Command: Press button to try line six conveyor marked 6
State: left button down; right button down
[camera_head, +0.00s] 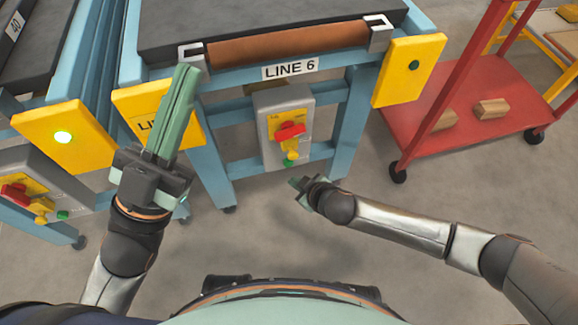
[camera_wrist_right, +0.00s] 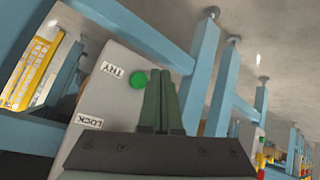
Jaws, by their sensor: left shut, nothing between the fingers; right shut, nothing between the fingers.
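The line six conveyor carries a LINE 6 label (camera_head: 290,68) in the head view. Below it hangs a grey control box (camera_head: 270,152) with a red handle (camera_head: 289,132) on a yellow plate. The right wrist view shows a green button (camera_wrist_right: 138,80) on this box's grey face, beside a TRY label (camera_wrist_right: 112,69); a LOCK label (camera_wrist_right: 90,120) is further off. My right gripper (camera_head: 298,184) is shut and empty, just below the box; in the wrist view its fingertips (camera_wrist_right: 160,72) appear beside the green button. Contact cannot be told. My left gripper (camera_head: 186,72) is shut and empty, raised before the conveyor's left side.
Line six's right yellow panel has a dark green lamp (camera_head: 414,65). A red cart (camera_head: 480,135) stands at right. Blue legs (camera_head: 350,125) flank the box.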

aim_at(289, 164)
jog(key=shift+w+a, duration=0.2)
jog(key=shift+w, duration=0.3)
jog(key=shift+w+a, duration=0.15)
jog(key=shift+w, duration=0.35)
jog(key=shift+w+r, duration=0.1)
jog(key=shift+w, duration=0.05)
dwell(1.3)
jog(key=shift+w+a, duration=0.15)
jog(key=shift+w, duration=0.1)
jog(key=shift+w+a, duration=0.15)
jog(key=shift+w, duration=0.4)
dwell(0.6)
jog(key=shift+s, duration=0.1)
jog(key=shift+s+d+p, duration=0.3)
jog(key=shift+s+p, duration=0.25)
jog(key=shift+s, duration=0.3)
